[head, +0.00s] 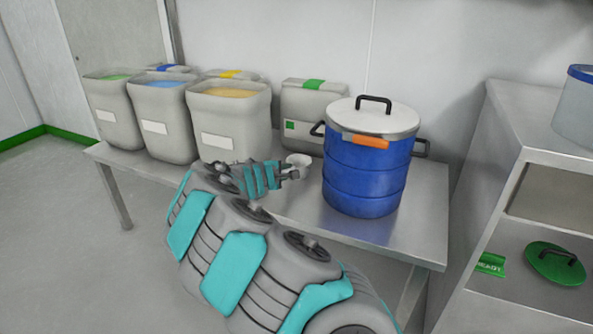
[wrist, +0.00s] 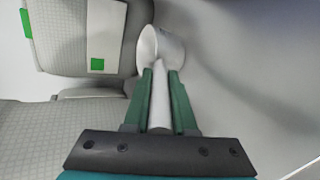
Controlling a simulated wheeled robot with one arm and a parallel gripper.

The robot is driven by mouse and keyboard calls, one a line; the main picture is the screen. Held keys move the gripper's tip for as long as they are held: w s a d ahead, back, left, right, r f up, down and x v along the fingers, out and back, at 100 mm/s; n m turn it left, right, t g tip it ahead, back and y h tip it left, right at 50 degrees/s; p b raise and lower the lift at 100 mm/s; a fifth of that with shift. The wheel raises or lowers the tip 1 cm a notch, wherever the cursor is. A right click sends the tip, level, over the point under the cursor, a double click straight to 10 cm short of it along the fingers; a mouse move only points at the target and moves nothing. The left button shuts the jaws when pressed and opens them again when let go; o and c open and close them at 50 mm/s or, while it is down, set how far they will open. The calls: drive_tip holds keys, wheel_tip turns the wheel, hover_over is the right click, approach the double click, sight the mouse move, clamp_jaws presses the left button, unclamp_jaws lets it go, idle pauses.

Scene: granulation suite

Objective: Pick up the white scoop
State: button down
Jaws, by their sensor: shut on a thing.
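The white scoop (wrist: 168,50) is in the wrist view, with its round cup just beyond my fingertips and its handle running back between the fingers. My gripper (wrist: 160,85) is shut on the scoop's handle, with one green finger on each side. In the head view the scoop's cup (head: 299,160) shows just right of my gripper (head: 287,173), over the steel table. I cannot tell whether the scoop touches the table. Part of the handle is hidden by my gripper in the head view.
A blue drum (head: 366,165) with a pale lid stands close on the right of the steel table (head: 420,215). Several grey bags (head: 228,125) stand at the left and back, and one (head: 308,104) is behind the scoop. A steel shelf unit (head: 500,180) is at the right.

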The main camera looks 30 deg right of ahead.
drive_tip(key=shift+r, duration=0.8)
wheel_tip(320, 180, up, 2)
drive_tip(key=s+a+r, duration=0.1)
drive_tip(key=s+a, duration=0.8)
drive_tip(key=s, duration=0.4)
drive_tip(key=shift+r, duration=0.15)
drive_tip(key=shift+a, duration=0.15)
